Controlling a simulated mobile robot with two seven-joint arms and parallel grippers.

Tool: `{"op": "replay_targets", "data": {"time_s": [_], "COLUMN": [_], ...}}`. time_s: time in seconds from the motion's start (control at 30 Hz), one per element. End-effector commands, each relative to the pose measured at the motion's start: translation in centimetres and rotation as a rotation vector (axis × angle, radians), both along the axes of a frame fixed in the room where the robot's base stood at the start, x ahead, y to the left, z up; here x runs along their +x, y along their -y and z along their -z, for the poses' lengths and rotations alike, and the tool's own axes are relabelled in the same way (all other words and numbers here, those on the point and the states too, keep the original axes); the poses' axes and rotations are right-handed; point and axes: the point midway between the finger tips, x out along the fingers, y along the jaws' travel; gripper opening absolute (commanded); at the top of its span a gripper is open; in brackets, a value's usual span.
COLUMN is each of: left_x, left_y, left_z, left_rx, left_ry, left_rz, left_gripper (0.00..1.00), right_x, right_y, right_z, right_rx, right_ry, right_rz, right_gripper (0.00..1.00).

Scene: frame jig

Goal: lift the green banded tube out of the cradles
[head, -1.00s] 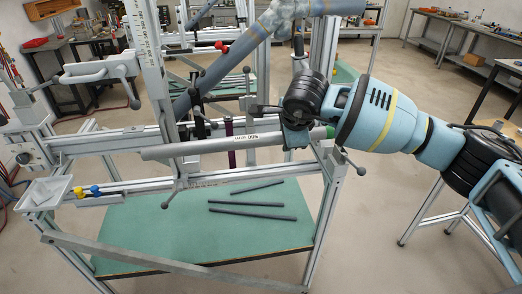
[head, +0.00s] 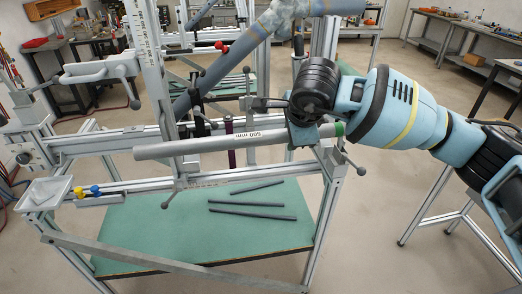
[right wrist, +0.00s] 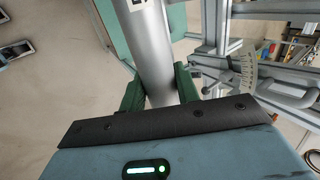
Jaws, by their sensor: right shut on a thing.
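The green banded tube (head: 210,144) is a long grey tube with a "500 mm" label and a green band (head: 340,129) at its right end. It lies across the front of the frame jig, its right end slightly higher in the head view. My right gripper (head: 303,136) is shut on it near the banded end. In the right wrist view its green fingers (right wrist: 160,90) sit on both sides of the tube (right wrist: 148,42). The cradles are hard to make out, so I cannot tell the exact gap below the tube. My left gripper is not in view.
The jig's rail (head: 110,142) runs behind the tube, with an upright ruled post (head: 148,60) at left. Several dark rods (head: 252,216) lie on the green shelf (head: 150,230) below. A small tray (head: 45,193) is at the left. Open floor lies at right.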

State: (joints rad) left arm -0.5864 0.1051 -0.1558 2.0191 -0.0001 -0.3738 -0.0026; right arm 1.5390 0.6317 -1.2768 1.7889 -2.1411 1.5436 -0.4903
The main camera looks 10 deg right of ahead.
Motion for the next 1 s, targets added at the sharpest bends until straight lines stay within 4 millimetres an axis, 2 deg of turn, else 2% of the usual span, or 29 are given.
{"op": "replay_targets", "data": {"time_s": [1.0], "left_x": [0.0], "left_y": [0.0], "left_z": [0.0], "left_rx": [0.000], "left_ry": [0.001], "left_rz": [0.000], "left_gripper": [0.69], "right_x": [-4.1], "right_y": [0.0], "right_z": [-3.8], "right_rx": [0.002], "right_ry": [0.004], "right_rz": [0.000], "right_gripper": [0.09]}}
